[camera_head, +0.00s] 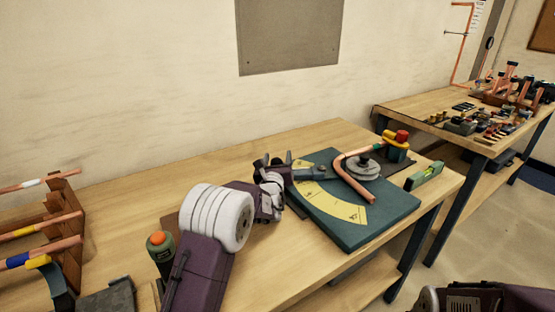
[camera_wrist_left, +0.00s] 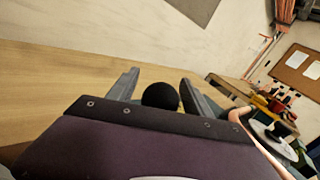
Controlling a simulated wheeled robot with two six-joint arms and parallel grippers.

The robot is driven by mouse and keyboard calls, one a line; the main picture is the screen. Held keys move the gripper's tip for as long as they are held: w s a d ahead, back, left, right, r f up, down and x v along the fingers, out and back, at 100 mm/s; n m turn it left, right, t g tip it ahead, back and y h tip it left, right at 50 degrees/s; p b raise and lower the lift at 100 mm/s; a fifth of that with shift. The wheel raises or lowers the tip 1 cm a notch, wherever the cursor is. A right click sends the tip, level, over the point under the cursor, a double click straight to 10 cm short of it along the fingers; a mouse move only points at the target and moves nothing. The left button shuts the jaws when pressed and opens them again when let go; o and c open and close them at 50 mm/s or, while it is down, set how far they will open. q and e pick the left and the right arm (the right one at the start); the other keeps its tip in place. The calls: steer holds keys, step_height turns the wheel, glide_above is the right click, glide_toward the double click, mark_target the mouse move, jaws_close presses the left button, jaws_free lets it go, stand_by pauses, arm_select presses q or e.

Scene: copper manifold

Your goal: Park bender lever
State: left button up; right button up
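The bender stands on a dark teal base plate (camera_head: 382,222) with a yellow angle scale (camera_head: 345,207). A bent copper tube (camera_head: 352,176) curves around its round grey die (camera_head: 362,168). The bender lever (camera_head: 310,172) reaches left from the die toward my left gripper (camera_head: 284,175). In the left wrist view, the lever's black ball knob (camera_wrist_left: 160,96) shows between the two fingers of my left gripper (camera_wrist_left: 163,92). The fingers are apart, with a gap visible on the knob's left side. Contact on the right side is unclear. My right gripper is out of view.
A wooden rack with copper tubes (camera_head: 66,230) and an orange-capped dark bottle (camera_head: 160,250) are at left. A second bench (camera_head: 400,109) holds fittings.

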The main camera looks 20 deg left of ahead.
arm_select(q)
steer(key=s, duration=0.3)
steer(key=s+d, duration=0.1)
steer(key=s, duration=0.5)
steer(key=shift+d+b, duration=0.2)
steer(key=shift+b, duration=0.2)
steer(key=shift+c, duration=0.3)
